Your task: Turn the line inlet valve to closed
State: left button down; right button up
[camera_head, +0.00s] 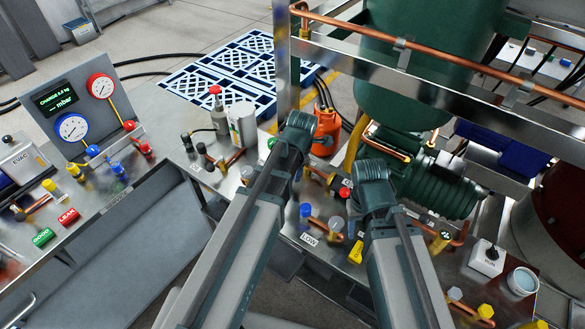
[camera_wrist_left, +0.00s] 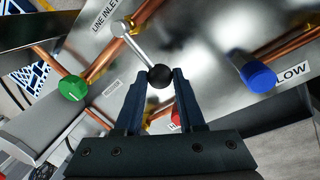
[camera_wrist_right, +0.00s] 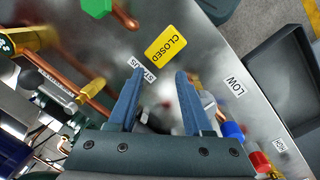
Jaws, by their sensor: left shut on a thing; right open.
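In the left wrist view a valve lever with a silver shaft (camera_wrist_left: 140,48) and black ball knob (camera_wrist_left: 160,75) stands near the LINE INLET label (camera_wrist_left: 108,17). Its hub end is up and left, by a copper pipe (camera_wrist_left: 105,55), and the shaft points roughly across that pipe. My left gripper (camera_wrist_left: 160,80) is shut on the black knob. In the head view my left arm hides the valve. My right gripper (camera_wrist_right: 160,73) is open and empty above the panel, close to a yellow CLOSED tag (camera_wrist_right: 165,45), which also shows in the head view (camera_head: 357,249).
A green cap (camera_wrist_left: 72,88) and a blue cap (camera_wrist_left: 258,76) flank the lever. Copper pipes and a green compressor (camera_head: 438,182) crowd the panel. A steel frame post (camera_head: 283,65) rises behind my left wrist. A gauge panel (camera_head: 85,110) stands at left.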

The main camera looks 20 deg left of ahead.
pick_arm(q)
jog(key=shift+s+d+n, duration=0.1)
jog(key=shift+d+n, duration=0.1)
jog(key=shift+n, duration=0.1)
dwell(0.4)
jog(key=c, duration=0.5)
grip_release()
jog(key=shift+r, duration=0.15)
pick_arm(e)
jog(key=shift+r, duration=0.1)
pick_arm(q)
notch_tip(320, 180, up, 13)
jog(key=s+d+p, duration=0.1)
jog(key=s+p, duration=0.1)
jog(key=p, duration=1.1)
jog(key=shift+d+r+p, duration=0.2)
jog(key=shift+d+p, duration=0.1)
pick_arm(e)
notch_tip(320, 180, up, 13)
jog(key=shift+r, duration=0.2)
pick_arm(q)
jog(key=shift+s+f, duration=0.1)
jog(key=shift+f, duration=0.05)
pick_arm(e)
jog(key=shift+s+f, duration=0.1)
